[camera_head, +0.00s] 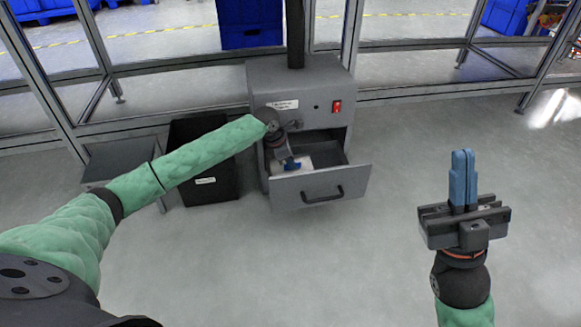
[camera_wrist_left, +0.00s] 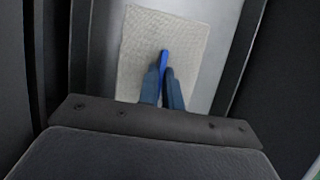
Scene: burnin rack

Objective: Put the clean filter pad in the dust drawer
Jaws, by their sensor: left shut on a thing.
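The dust drawer (camera_head: 322,189) is pulled open at the front of a grey cabinet. My left gripper (camera_head: 291,165) reaches down into it. It is shut on the upright blue tab (camera_wrist_left: 164,57) of a pale, quilted filter pad (camera_wrist_left: 140,45). The pad also shows in the head view (camera_head: 305,160), inside the drawer's left part. I cannot tell whether it rests on the drawer floor or hangs just above it. The gripper hides the pad's near part. My right gripper (camera_head: 462,156) points up at the right, empty, with its blue fingers together.
The grey cabinet (camera_head: 310,80) has a red switch (camera_head: 337,106) and a label. A black bin (camera_head: 218,178) stands left of it, beside a small grey table (camera_head: 112,160). Framed glass panels run behind. The floor in front and to the right is clear.

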